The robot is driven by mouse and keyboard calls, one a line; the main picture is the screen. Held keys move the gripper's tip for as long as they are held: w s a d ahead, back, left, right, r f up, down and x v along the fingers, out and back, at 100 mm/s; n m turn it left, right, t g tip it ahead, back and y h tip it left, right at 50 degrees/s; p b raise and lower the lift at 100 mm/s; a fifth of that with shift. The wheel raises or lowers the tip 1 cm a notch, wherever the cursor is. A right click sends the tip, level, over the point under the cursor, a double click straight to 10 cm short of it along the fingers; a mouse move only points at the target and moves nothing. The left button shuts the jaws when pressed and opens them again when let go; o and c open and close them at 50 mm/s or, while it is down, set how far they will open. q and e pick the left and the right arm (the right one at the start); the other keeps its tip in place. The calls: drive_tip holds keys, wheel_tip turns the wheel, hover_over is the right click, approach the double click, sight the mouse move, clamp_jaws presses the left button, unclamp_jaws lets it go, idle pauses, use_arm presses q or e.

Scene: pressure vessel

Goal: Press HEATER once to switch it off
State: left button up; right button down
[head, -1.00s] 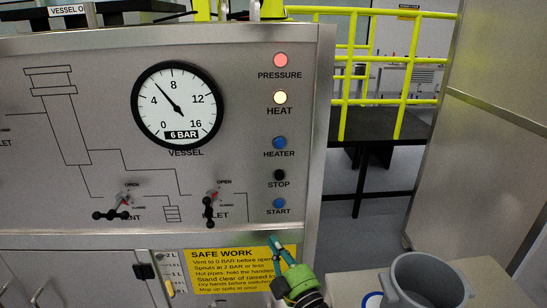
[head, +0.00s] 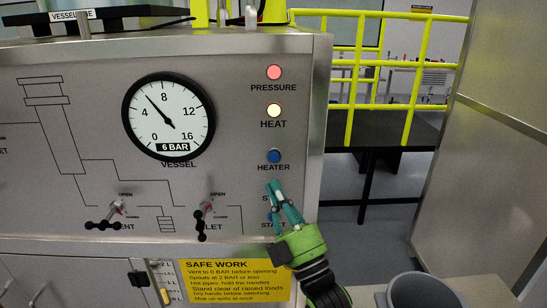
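The blue HEATER button (head: 273,155) is on the right side of the steel control panel, with its label below it. The HEAT lamp (head: 274,110) above it glows pale yellow. My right gripper (head: 274,186) points up in front of the panel, its teal fingertips together and empty. The tips show just below the HEATER label, apart from the button in the picture. I cannot tell how far they are from the panel. The gripper hides the STOP button and part of the START button. My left gripper is not in view.
The PRESSURE lamp (head: 274,72) glows red. The vessel gauge (head: 168,115) reads about 6 bar. Two valve handles, vent (head: 111,216) and outlet (head: 204,216), stick out at the lower left. A grey pot (head: 412,291) stands at the lower right.

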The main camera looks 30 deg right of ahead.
sight(274, 157)
drive_tip(key=shift+w+d+b, duration=0.35)
drive_tip(key=shift+w+d, duration=0.3)
drive_tip(key=shift+w, duration=0.7)
drive_tip(key=shift+w+d+b, duration=0.35)
drive_tip(key=shift+w+d, duration=0.3)
drive_tip(key=shift+w, duration=0.65)
drive_tip(key=shift+w+d+b, duration=0.35)
drive_tip(key=shift+w+d, duration=0.3)
drive_tip(key=shift+w, duration=0.7)
drive_tip(key=shift+w, duration=0.15)
drive_tip(key=shift+w+d, duration=0.15)
drive_tip(key=shift+w, duration=0.1)
drive_tip(key=shift+w+d, duration=0.2)
drive_tip(key=shift+w, duration=0.1)
drive_tip(key=shift+s, duration=0.1)
drive_tip(key=shift+s+a, duration=0.35)
drive_tip(key=shift+s, duration=0.25)
